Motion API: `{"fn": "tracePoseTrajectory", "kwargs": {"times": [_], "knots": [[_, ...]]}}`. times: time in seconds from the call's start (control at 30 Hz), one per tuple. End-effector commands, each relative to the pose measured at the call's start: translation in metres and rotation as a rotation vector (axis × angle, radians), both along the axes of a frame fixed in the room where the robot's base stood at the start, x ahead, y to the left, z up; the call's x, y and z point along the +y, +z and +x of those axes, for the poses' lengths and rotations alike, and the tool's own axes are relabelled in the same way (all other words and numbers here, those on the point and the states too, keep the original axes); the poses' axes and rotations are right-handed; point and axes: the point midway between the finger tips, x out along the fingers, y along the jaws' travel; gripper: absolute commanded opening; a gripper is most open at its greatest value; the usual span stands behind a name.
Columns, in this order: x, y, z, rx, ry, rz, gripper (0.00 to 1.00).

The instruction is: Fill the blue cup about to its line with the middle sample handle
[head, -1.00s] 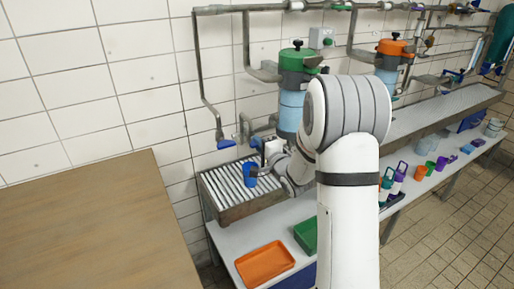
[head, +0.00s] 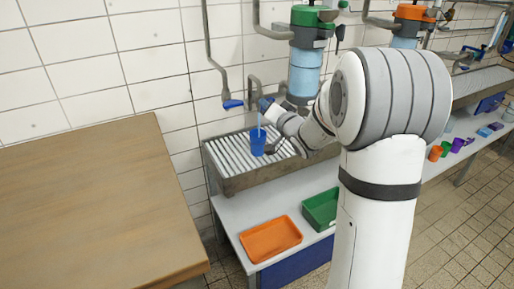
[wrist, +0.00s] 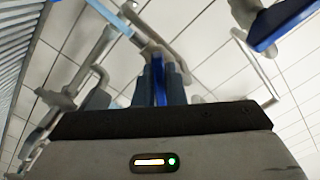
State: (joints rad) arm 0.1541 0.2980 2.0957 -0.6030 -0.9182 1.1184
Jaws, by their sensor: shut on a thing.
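The blue cup (head: 258,144) stands upright on the slatted rack, under the taps. A thin light-blue stream (head: 259,120) runs down into it. Its line and the level inside are too small to make out. My gripper (head: 265,104) is above the cup, at the tap behind the rack, partly hidden by my wrist. In the wrist view my gripper (wrist: 160,75) is shut on a blue sample handle (wrist: 160,88), held between its two dark fingers. Another blue handle (head: 232,104) hangs on the pipe to the left; a blue handle also shows top right in the wrist view (wrist: 280,24).
The slatted metal rack (head: 225,185) sits on a bench with an orange tray (head: 270,240) and a green tray (head: 320,208) in front. A green-topped tank (head: 304,70) and pipes stand behind. A wooden table (head: 90,210) fills the left. Small cups stand far right.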

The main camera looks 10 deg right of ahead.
Motion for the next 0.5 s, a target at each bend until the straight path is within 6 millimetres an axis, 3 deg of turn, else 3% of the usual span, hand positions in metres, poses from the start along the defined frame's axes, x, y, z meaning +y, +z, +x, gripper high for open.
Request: {"fn": "tracePoseTrajectory", "kwargs": {"times": [0.27, 0.5], "knots": [[0.0002, 0.0015, 0.0, 0.01, 0.001, 0.025, 0.0], [0.0003, 0.0049, 0.0, 0.111, 0.0, 0.329, 0.0]]}}
